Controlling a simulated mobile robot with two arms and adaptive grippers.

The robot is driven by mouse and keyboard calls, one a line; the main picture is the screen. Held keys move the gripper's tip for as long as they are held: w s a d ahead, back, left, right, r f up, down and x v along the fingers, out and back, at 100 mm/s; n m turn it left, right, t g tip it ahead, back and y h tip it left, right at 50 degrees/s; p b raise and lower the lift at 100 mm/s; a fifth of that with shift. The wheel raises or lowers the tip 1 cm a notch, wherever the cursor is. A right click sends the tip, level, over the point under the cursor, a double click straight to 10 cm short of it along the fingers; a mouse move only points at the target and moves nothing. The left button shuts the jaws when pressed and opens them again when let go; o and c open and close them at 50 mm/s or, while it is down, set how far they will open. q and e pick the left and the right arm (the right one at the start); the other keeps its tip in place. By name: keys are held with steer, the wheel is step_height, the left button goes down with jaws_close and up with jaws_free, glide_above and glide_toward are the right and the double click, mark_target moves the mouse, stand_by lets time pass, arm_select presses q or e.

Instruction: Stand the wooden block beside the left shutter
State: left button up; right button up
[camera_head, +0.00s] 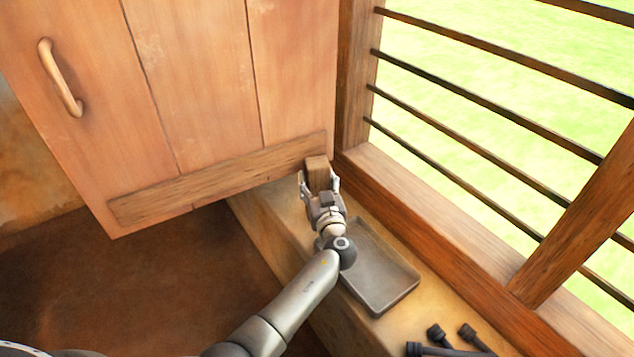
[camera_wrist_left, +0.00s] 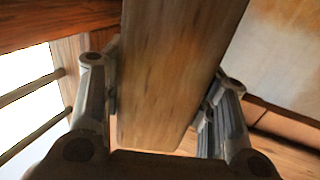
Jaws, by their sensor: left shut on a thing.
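The wooden block (camera_head: 317,172) is brown and stands roughly upright close to the lower right corner of the left shutter (camera_head: 200,80), near the window frame. I cannot tell whether it touches the shutter or the sill. My left gripper (camera_head: 320,188) is shut on the block from the near side. In the left wrist view the block (camera_wrist_left: 175,75) fills the middle, between the two fingers of the left gripper (camera_wrist_left: 160,110). The shutter is a planked wooden panel with a curved handle (camera_head: 58,78), and it stands swung open. My right gripper is not in view.
A grey metal tray (camera_head: 381,303) lies on the sill (camera_head: 265,222) just in front of the gripper. Several dark bolt-like pieces (camera_head: 445,348) lie at the near end. The wooden window frame (camera_head: 440,235) with dark horizontal bars (camera_head: 480,67) runs along the right.

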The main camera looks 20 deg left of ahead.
mark_target(319, 189)
arm_select(q)
steer(key=shift+f+b, duration=0.15)
steer(key=shift+b, duration=0.15)
steer(key=o, duration=1.2)
steer(key=shift+r+p, duration=0.25)
steer(key=shift+p, duration=0.15)
steer(key=b+v, duration=0.1)
steer(key=v, duration=0.5)
steer(key=shift+s+d+f+b, duration=0.2)
steer(key=shift+s+b, duration=0.05)
steer(key=shift+b, duration=0.1)
steer(key=shift+s+d+r, duration=0.1)
steer(key=shift+s+d, duration=0.1)
steer(key=shift+s, duration=0.25)
